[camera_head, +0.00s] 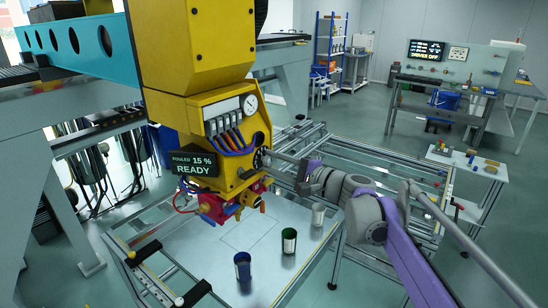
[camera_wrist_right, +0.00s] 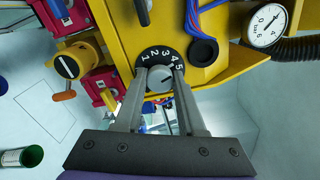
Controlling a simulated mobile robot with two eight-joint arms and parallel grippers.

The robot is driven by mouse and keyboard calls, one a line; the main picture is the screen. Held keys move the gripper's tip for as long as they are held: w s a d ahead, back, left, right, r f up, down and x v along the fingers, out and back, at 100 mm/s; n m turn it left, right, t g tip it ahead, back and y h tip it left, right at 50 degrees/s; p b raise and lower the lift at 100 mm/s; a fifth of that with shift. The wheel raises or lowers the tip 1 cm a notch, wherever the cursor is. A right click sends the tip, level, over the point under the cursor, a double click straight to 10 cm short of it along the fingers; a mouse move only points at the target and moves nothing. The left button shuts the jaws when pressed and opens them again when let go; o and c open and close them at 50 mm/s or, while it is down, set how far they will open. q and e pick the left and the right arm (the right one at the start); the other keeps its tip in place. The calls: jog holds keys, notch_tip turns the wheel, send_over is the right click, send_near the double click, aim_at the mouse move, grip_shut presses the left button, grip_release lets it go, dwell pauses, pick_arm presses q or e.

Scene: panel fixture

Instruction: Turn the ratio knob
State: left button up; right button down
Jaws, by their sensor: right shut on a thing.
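The ratio knob (camera_wrist_right: 159,80) is grey and round, on a black dial (camera_wrist_right: 160,56) marked 1 to 5. In the right wrist view the dial sits on the yellow machine head, numbers tilted. My right gripper (camera_wrist_right: 160,76) has one finger on each side of the knob and is shut on it. The knob's pointer reading is unclear, since the fingers cover part of the dial. In the head view my right gripper (camera_head: 270,156) reaches the right side of the yellow machine head (camera_head: 195,85); the knob is hard to make out there. My left gripper is not in view.
A display (camera_head: 191,163) reads "FOULED 15 %" and "READY". Cups stand on the plate below.

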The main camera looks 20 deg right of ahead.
jog(key=shift+n+p, duration=0.65)
jog(key=shift+n, duration=0.35)
jog(key=c, duration=0.5)
grip_release()
jog(key=v, duration=1)
jog(key=shift+s+d, duration=0.3)
